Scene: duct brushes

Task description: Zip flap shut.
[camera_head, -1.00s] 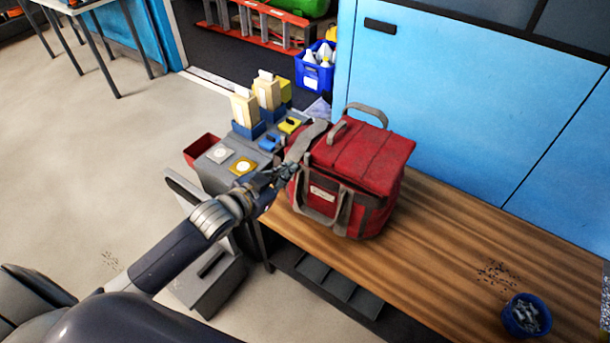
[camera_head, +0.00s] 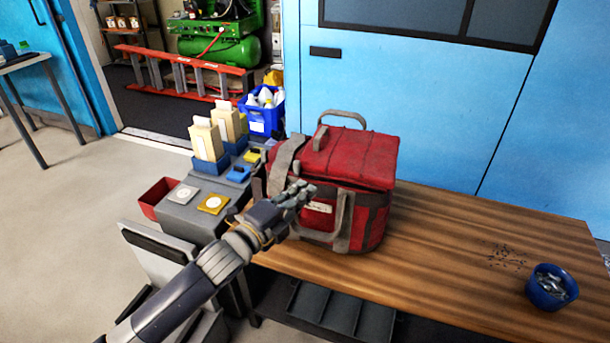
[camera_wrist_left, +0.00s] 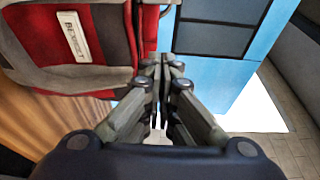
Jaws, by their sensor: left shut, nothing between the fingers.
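A red bag (camera_head: 360,165) with grey straps and a zip-edged top flap (camera_head: 345,152) stands upright on the wooden bench. The flap lies down over the top; I cannot tell how much of its zip is closed. My left gripper (camera_head: 300,192) is in front of the bag's left front corner, shut and empty. In the left wrist view its fingers (camera_wrist_left: 160,62) are together, with the bag's red side and white label (camera_wrist_left: 73,37) at the upper left. Part of the bag's left side is hidden behind the gripper. My right gripper is not in view.
A grey cart (camera_head: 190,215) with cartons, blue and yellow blocks and a red bin (camera_head: 157,194) stands left of the bag. A blue cup of metal pieces (camera_head: 551,287) is at the bench's right. The bench (camera_head: 450,235) between is mostly clear. Blue cabinets (camera_head: 420,110) stand behind.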

